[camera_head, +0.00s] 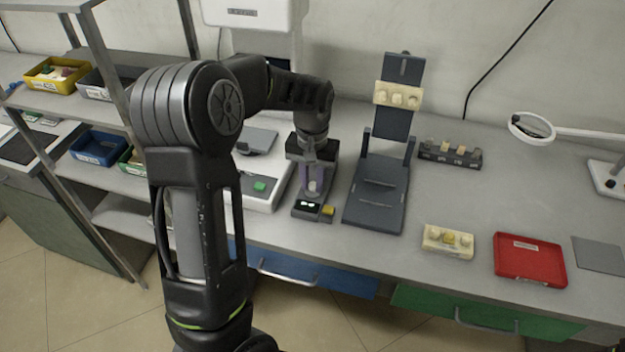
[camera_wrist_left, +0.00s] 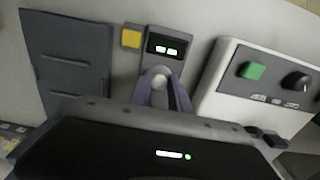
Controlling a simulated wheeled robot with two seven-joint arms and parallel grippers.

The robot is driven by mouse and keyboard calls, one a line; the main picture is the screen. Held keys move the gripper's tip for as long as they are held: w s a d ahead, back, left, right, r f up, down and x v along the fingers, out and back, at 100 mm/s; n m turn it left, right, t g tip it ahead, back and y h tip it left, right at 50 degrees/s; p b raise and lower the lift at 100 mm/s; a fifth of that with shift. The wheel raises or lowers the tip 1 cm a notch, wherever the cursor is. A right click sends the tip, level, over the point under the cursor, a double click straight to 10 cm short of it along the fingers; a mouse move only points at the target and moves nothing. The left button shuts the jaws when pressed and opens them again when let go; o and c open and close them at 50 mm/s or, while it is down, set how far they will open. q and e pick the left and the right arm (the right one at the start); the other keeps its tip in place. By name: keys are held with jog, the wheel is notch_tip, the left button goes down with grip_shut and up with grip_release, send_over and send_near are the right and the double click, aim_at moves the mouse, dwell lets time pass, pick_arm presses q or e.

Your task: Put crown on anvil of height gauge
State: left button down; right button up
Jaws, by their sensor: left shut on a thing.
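My left gripper (camera_head: 313,183) is over the height gauge (camera_head: 305,212), a small grey device with a lit display and a yellow button. The gauge also shows in the left wrist view (camera_wrist_left: 148,30). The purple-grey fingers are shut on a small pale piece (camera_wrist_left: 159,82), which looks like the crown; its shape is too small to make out. The gripper hides most of the gauge's anvil, so I cannot tell whether the crown touches it. My right gripper is not in view.
A white machine with a green button (camera_head: 260,186) stands close left of the gauge. A dark stand (camera_head: 376,205) holding a cream block stands close right. Farther right are a dark rack (camera_head: 432,155), a tooth model (camera_head: 447,243) and a red tray (camera_head: 530,277).

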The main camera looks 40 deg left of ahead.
aim_at(313, 185)
pick_arm(q)
jog(key=shift+f, duration=0.2)
jog(key=c, duration=1.2)
grip_release()
jog(key=shift+c, duration=0.2)
jog(key=shift+r, duration=0.1)
notch_tip(313, 185, up, 12)
jog(key=shift+r, duration=0.1)
